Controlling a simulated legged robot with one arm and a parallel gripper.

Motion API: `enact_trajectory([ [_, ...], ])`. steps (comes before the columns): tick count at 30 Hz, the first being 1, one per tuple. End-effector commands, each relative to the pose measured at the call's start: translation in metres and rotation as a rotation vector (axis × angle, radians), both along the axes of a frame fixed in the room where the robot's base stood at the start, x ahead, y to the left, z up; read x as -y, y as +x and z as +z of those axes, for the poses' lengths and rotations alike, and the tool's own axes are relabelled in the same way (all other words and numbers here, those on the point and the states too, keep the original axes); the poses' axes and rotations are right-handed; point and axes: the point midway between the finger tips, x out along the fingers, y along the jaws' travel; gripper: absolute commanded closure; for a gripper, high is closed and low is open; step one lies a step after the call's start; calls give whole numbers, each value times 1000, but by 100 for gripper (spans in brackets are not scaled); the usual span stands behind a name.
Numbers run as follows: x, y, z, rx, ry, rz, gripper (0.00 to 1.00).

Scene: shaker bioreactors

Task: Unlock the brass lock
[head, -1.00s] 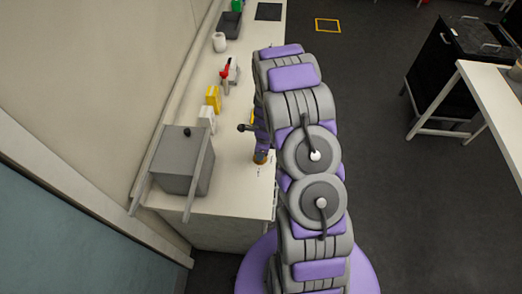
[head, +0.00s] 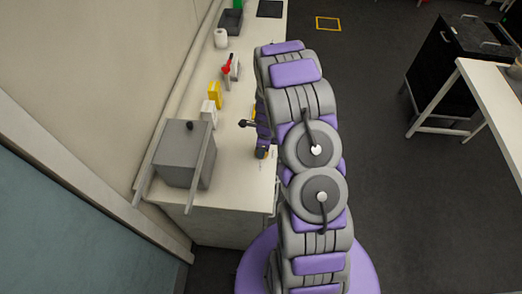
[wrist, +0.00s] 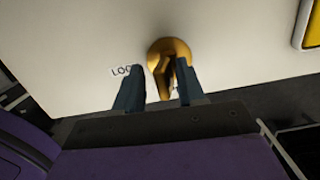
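The brass lock (wrist: 168,50) is a round golden knob with a lever-like bar, set on a pale surface in the wrist view. The bar of the lock lies between the fingers, close to the right finger and with a gap to the left one. In the head view a small brass-coloured spot (head: 262,152) shows beside my arm at the bench's right edge; my gripper is mostly hidden there.
A grey box (head: 184,155) with side rails stands on the white bench (head: 235,185). White and yellow items (head: 214,94), a red-topped item (head: 227,68) and a white roll (head: 220,39) stand further back. A second white table (head: 490,95) is at the right. Dark floor lies between.

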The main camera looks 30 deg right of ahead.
Motion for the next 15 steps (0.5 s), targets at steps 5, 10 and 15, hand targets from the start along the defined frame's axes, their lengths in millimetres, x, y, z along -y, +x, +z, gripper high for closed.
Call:
enact_trajectory([
  [5, 1, -4, -8, -9, 2, -4, 46],
  [10, 1, -3, -7, -6, 0, -4, 46],
  [15, 2, -2, -6, -3, -1, -5, 46],
])
